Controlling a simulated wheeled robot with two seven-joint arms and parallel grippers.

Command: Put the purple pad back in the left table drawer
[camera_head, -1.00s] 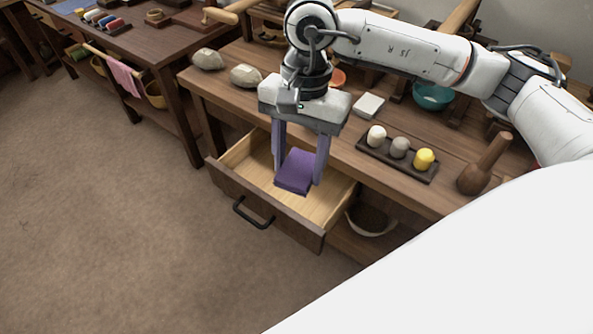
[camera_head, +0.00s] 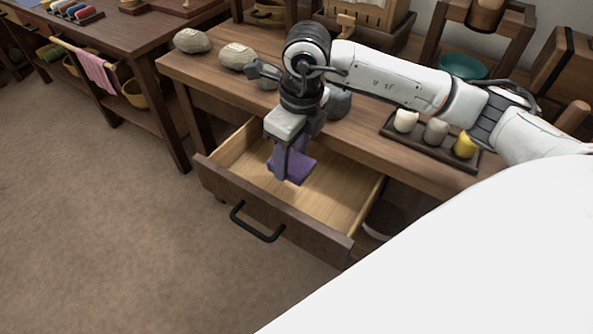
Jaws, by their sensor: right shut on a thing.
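The purple pad (camera_head: 299,167) is between the fingers of my right gripper (camera_head: 291,170), which is shut on it. The gripper points down over the open left table drawer (camera_head: 333,205). The pad is over or inside the back left part of the drawer; I cannot tell whether it touches the drawer floor. The drawer is pulled out, has a pale wood inside and a dark front with a black handle (camera_head: 257,224), and shows nothing else in it. My left gripper is not in view.
Stones (camera_head: 236,56) lie on the table's left end. A dark tray (camera_head: 428,141) with white, grey and yellow pieces sits to the right, under my right arm. A teal bowl (camera_head: 462,66) stands behind. A side table (camera_head: 118,50) with a pink cloth (camera_head: 96,72) is at left.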

